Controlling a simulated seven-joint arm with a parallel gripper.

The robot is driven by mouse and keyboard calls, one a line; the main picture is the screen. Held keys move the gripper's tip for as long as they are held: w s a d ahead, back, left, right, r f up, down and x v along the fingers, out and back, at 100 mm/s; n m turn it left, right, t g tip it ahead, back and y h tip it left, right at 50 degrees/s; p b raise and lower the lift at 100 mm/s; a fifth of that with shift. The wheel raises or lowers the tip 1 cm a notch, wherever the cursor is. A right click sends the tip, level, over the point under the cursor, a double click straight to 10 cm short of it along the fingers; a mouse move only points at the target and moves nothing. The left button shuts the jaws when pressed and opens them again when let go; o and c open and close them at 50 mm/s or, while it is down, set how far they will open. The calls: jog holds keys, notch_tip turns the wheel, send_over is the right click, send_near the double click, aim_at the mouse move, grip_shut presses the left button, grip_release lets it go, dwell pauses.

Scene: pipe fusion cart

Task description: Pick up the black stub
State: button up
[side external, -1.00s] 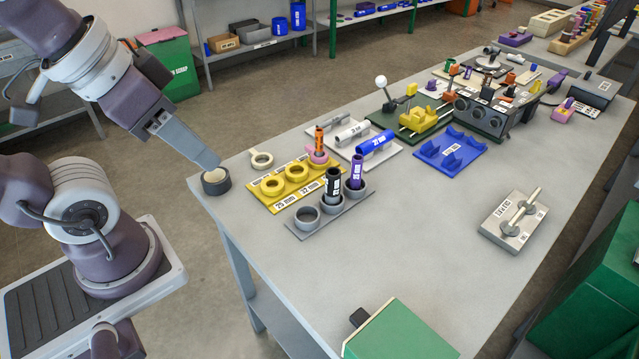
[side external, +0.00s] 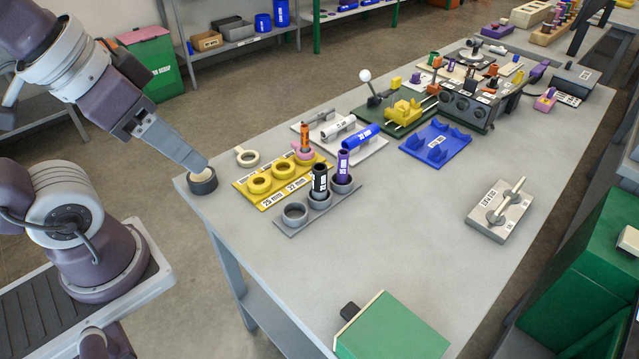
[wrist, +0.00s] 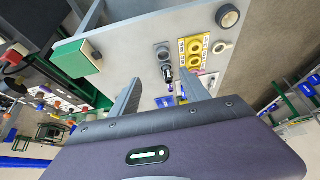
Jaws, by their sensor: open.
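The black stub (side external: 319,180) is a short black tube with a white label. It stands upright in the middle ring of a grey three-ring holder (side external: 291,230). In the wrist view the black stub (wrist: 168,76) shows far beyond the fingers, close to the line between them. My gripper (side external: 205,166) is open and empty, in the air at the left of the bench. In the side view its finger overlaps the black ring at the bench corner. The wrist view shows both fingers (wrist: 162,82) spread apart.
A purple stub (side external: 343,165) stands in the ring right beside the black one. A yellow holder (side external: 240,186) with an orange stub (side external: 304,140) is just behind. The black ring (side external: 203,183) sits at the bench corner. A green box (side external: 392,330) is at the front; the middle of the bench is clear.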

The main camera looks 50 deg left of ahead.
jog(key=w+m+g, duration=0.2)
jog(key=w+m, duration=0.3)
jog(key=w, duration=0.3)
jog(key=m+g, duration=0.3)
jog(key=m, duration=0.9)
send_over(320, 167)
jog(key=f, duration=1.3)
jog(key=shift+s+a+f, duration=0.1)
jog(key=shift+s, duration=0.3)
jog(key=shift+m+g, duration=0.3)
jog(key=shift+m, duration=0.2)
jog(key=f, duration=0.8)
jog(key=shift+w+f, duration=0.1)
jog(key=shift+w, duration=0.3)
grip_shut()
